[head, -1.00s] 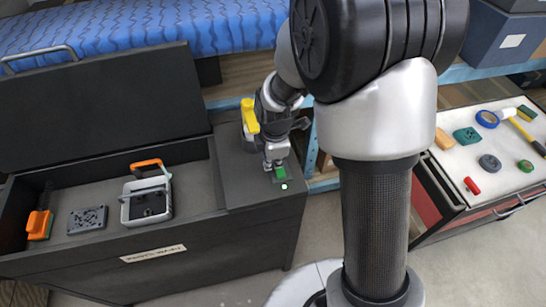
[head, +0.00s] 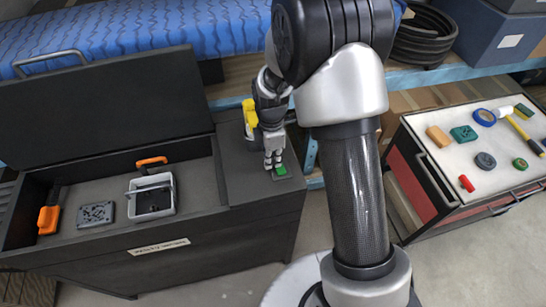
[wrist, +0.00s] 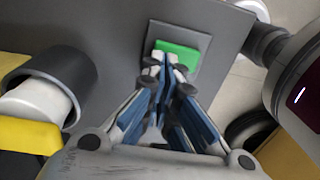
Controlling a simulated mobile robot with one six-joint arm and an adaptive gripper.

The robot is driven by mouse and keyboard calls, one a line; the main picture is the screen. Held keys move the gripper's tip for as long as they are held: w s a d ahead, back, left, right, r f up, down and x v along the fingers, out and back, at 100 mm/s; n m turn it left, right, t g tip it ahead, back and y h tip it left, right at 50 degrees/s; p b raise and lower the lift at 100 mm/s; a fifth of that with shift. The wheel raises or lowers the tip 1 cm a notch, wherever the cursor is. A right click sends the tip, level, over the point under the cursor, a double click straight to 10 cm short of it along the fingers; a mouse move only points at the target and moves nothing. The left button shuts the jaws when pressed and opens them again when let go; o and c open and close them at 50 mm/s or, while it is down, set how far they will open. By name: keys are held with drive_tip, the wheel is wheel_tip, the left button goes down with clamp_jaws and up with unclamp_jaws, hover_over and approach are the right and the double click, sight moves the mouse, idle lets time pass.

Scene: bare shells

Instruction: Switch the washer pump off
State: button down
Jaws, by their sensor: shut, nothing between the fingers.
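A green switch (head: 281,170) sits on a dark plate on the top of the dark cabinet's right end. It also shows in the wrist view (wrist: 186,50), with a bright green face. My gripper (head: 274,166) points down at it, fingers closed and empty. In the wrist view my fingertips (wrist: 166,64) overlap the near edge of the green face; I cannot tell whether they touch it. No lit lamp shows beside the switch in the head view. Part of the switch is hidden behind my fingers.
A yellow-handled fitting (head: 250,117) stands just behind my gripper. The open wash bin (head: 208,194) on the left holds a grey basket (head: 151,207), a dark block (head: 95,214) and an orange-handled item (head: 48,219). A tool cart (head: 455,153) stands at right.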

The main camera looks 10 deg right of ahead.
drive_tip(key=shift+s+f, duration=0.2)
drive_tip(key=shift+f, duration=0.05)
drive_tip(key=shift+s, duration=0.5)
drive_tip(key=shift+s+r, duration=0.1)
drive_tip(key=shift+r, duration=0.1)
drive_tip(key=w+r+p, duration=0.3)
drive_tip(key=r+p, duration=0.1)
drive_tip(key=r, duration=1)
drive_tip(key=shift+p, duration=0.4)
drive_tip(key=shift+w, duration=0.1)
